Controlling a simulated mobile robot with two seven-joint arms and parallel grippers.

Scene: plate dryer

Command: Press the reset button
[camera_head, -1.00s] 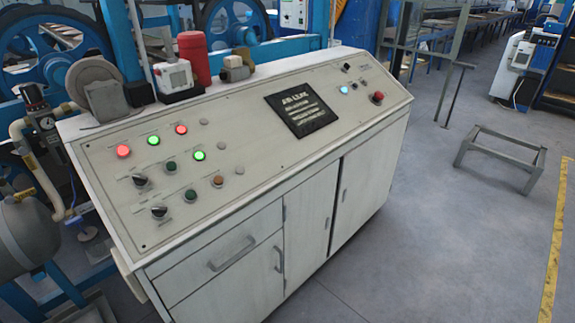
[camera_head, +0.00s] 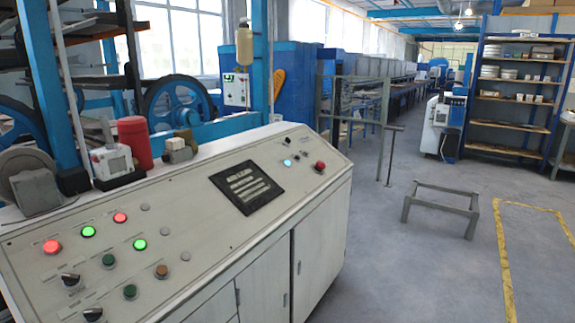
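A sloped control panel (camera_head: 205,210) on a light grey cabinet fills the lower left. Its left part has red lit buttons (camera_head: 52,246), green lit buttons (camera_head: 140,244), dark green buttons (camera_head: 130,291), a brown-orange button (camera_head: 161,271) and black knobs (camera_head: 70,280). A black plate with white lettering (camera_head: 246,187) sits mid-panel. At the right end are a pale blue lit button (camera_head: 287,162) and a larger red button (camera_head: 319,166). The labels are too small to read, so I cannot tell which is the reset button. Neither of my grippers is in view.
A red cylinder (camera_head: 135,142) and a small white device (camera_head: 112,161) stand on the panel's back ledge. A low metal frame (camera_head: 440,194) stands on the floor to the right. Shelves (camera_head: 514,89) stand at the back right. The grey floor right of the cabinet is mostly clear.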

